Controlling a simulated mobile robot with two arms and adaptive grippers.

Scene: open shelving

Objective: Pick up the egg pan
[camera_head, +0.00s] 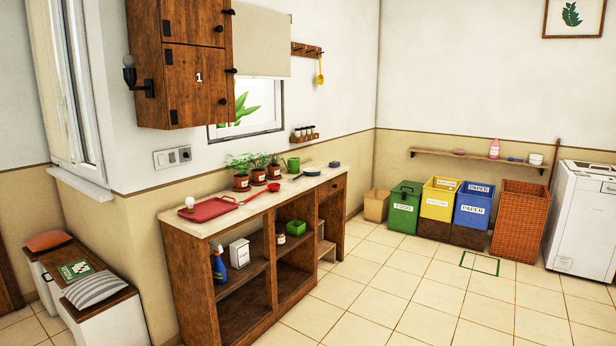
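A small dark round pan with a short handle (312,172), which looks like the egg pan, lies on the light top of the wooden shelving unit (222,218), toward its far end. It is small in the picture, so its details are hard to make out. Neither of my grippers shows in the head view.
A red tray (208,209), a red long-handled utensil (258,194), potted plants (257,175), a green watering can (293,165) and a blue item (334,164) share the top. A wooden cabinet (185,75) hangs above. The tiled floor (390,290) in front is clear.

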